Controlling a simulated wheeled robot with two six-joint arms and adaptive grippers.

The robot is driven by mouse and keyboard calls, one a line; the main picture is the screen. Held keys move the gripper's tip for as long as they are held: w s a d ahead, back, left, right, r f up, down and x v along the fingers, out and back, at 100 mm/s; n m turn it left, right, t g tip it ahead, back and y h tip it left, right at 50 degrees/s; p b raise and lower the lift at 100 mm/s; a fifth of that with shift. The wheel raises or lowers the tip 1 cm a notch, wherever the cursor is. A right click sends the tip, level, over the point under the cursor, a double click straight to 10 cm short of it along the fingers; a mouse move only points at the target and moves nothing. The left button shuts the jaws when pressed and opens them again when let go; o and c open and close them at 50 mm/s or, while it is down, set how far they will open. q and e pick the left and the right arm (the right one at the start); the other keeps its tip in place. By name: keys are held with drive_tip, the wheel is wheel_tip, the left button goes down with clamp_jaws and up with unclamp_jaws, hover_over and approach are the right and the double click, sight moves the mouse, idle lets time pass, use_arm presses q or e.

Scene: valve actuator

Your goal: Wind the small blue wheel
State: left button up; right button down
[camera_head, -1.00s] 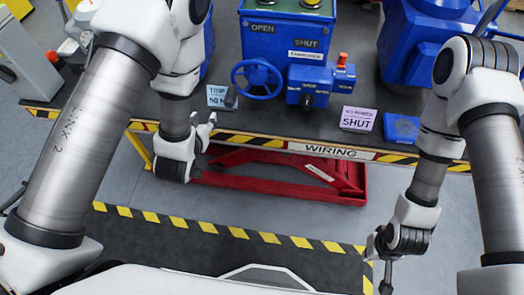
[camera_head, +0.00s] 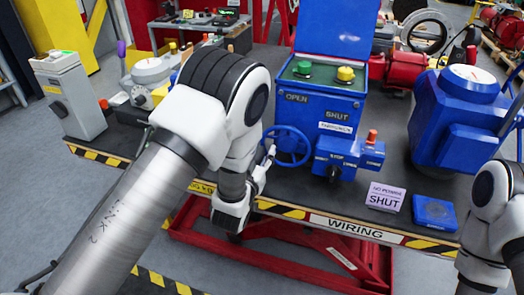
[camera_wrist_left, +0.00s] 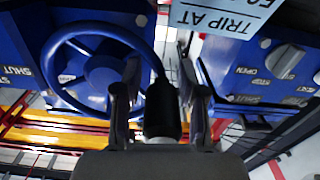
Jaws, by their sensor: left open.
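The small blue wheel (camera_head: 291,147) is a spoked handwheel on the front of a blue actuator box (camera_head: 322,102). The wheel also shows large in the left wrist view (camera_wrist_left: 102,74). Its black crank handle (camera_wrist_left: 161,108) sticks out toward the wrist camera. My left gripper (camera_head: 268,160) is beside the wheel's left side in the head view. In the left wrist view its fingers (camera_wrist_left: 160,100) are open, one on each side of the black handle. I cannot tell whether either finger touches it. My right gripper is out of view; only its arm shows at the right edge.
A "TRIP AT" card (camera_wrist_left: 222,40) and a grey selector switch (camera_wrist_left: 285,60) are close by. A "SHUT" card (camera_head: 385,197) and a blue pad (camera_head: 434,213) lie right of the wheel. A large blue housing (camera_head: 455,125) stands farther right. A grey box (camera_head: 68,95) stands left.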

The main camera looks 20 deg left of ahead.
use_arm(q)
clamp_jaws()
drive_tip(key=shift+s+f, duration=0.1)
drive_tip(key=shift+f, duration=0.15)
idle(1.4)
unclamp_jaws()
drive_tip(key=shift+r, duration=0.1)
drive_tip(key=s, duration=1.2)
drive_tip(key=shift+a, duration=0.2)
drive_tip(key=shift+w, duration=0.1)
drive_tip(key=shift+c, duration=0.3)
